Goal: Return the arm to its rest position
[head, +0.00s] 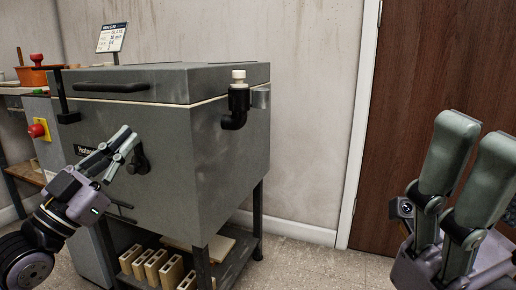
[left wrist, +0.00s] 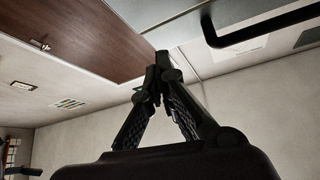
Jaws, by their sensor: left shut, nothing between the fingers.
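My left gripper (head: 131,136) shows in the head view at the left, in front of the kiln's front face. Its fingers overlap the picture of a dark knob (head: 139,160); I cannot tell if they touch it. In the left wrist view the fingertips (left wrist: 157,72) meet with nothing between them, so it is shut. My right gripper (head: 480,135) stands at the lower right of the head view, fingers pointing up, apart and empty, in front of the brown door (head: 420,80).
The grey kiln (head: 225,150) has its lid (head: 170,82) down and a black vent elbow (head: 238,107) on its side. Several bricks (head: 155,264) lie on the shelf beneath. An orange pot (head: 33,77) stands on a bench at left. Floor (head: 300,265) shows clear between kiln and door.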

